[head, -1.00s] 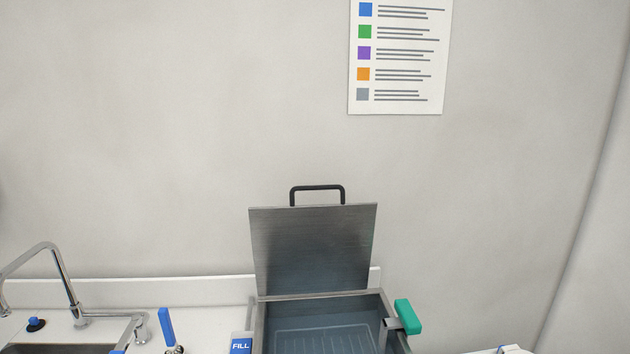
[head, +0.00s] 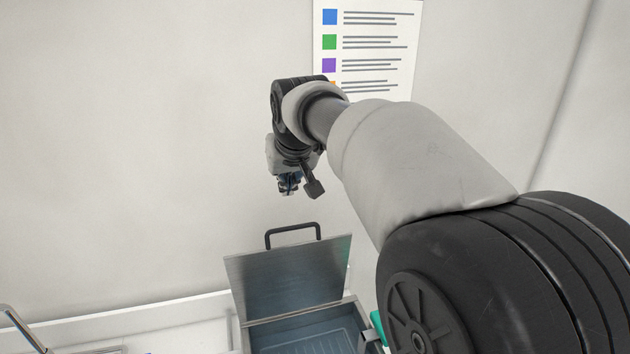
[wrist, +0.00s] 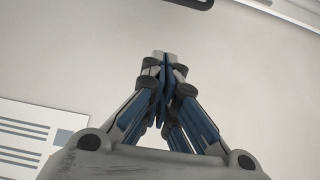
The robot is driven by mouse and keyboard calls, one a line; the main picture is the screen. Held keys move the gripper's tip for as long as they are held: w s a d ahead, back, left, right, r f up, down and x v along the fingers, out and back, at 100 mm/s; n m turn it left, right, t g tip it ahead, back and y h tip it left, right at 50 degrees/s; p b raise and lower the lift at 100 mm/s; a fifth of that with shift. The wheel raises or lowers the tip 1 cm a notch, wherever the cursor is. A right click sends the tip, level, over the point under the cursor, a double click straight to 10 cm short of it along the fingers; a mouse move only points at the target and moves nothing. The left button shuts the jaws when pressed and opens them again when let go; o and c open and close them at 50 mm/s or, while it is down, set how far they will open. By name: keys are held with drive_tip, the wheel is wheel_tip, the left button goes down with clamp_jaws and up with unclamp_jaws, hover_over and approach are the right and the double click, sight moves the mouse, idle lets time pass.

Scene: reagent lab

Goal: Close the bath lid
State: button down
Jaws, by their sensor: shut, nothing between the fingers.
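The bath lid (head: 287,281) is a metal plate standing open, raised near upright at the back of the bath. Its black handle (head: 293,228) is at its top edge; part of a dark handle bar (wrist: 190,2) shows at the top of the wrist view. The bath (head: 312,333) is an open metal basin below, partly cut off by the frame and by my arm. My gripper (head: 289,188) is above the handle and apart from it. In the wrist view its fingers (wrist: 165,58) are closed together with nothing between them.
A wall chart (head: 375,45) hangs behind my arm. A green part (head: 377,326) sits at the bath's right side, mostly hidden by my arm. A faucet (head: 22,328) stands at the lower left. The wall area left of my gripper is clear.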

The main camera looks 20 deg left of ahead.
wheel_tip(320, 180, down, 9)
drive_tip(key=w, duration=0.1)
drive_tip(key=shift+w+a+p, duration=0.3)
drive_tip(key=shift+a, duration=0.05)
idle(0.5)
drive_tip(key=shift+f, duration=0.1)
